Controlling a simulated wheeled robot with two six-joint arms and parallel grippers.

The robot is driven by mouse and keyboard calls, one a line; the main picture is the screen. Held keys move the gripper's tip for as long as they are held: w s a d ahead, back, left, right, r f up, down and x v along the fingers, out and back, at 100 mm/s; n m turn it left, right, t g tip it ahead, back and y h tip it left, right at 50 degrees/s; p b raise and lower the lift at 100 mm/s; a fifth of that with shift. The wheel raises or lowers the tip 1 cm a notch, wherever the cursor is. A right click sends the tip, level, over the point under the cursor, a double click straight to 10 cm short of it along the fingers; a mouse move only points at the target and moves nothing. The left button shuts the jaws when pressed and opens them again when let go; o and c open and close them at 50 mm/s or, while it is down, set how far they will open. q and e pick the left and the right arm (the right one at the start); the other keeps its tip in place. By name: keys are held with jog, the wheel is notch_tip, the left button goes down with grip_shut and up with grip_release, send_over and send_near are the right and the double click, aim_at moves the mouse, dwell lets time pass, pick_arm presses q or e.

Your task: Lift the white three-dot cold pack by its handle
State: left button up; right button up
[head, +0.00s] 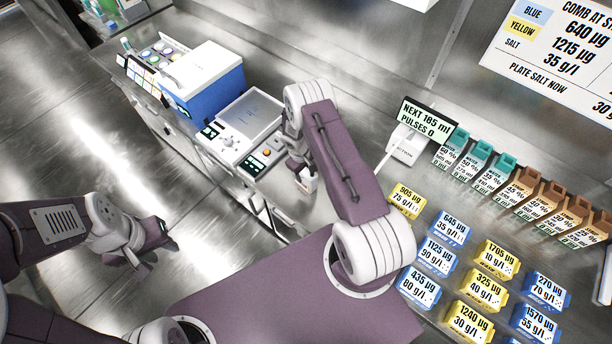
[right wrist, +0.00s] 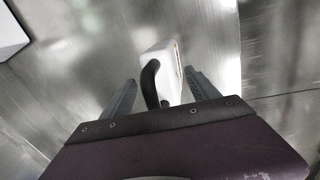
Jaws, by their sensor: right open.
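A white block-shaped pack (right wrist: 164,66) with a dark curved handle (right wrist: 150,84) stands on the metal surface in the right wrist view. The handle is between the two fingers of my right gripper (right wrist: 160,95), which is open with a gap on each side. The dots on the pack cannot be read. In the head view a small white piece (head: 308,182), likely the same pack, is just below my right gripper (head: 297,164), partly hidden by it. My left gripper (head: 146,252) hangs over the floor, away from the pack; its jaw opening is unclear.
A control panel (head: 238,141) and a blue box with a white lid (head: 203,84) stand left of my right arm. A display (head: 428,118) stands to the right, with labelled cartons (head: 480,165) and several yellow and blue packs (head: 440,255).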

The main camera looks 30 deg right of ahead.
jog(key=shift+s+a+r, duration=0.1)
jog(key=shift+s, duration=0.1)
jog(key=c, duration=0.9)
grip_shut()
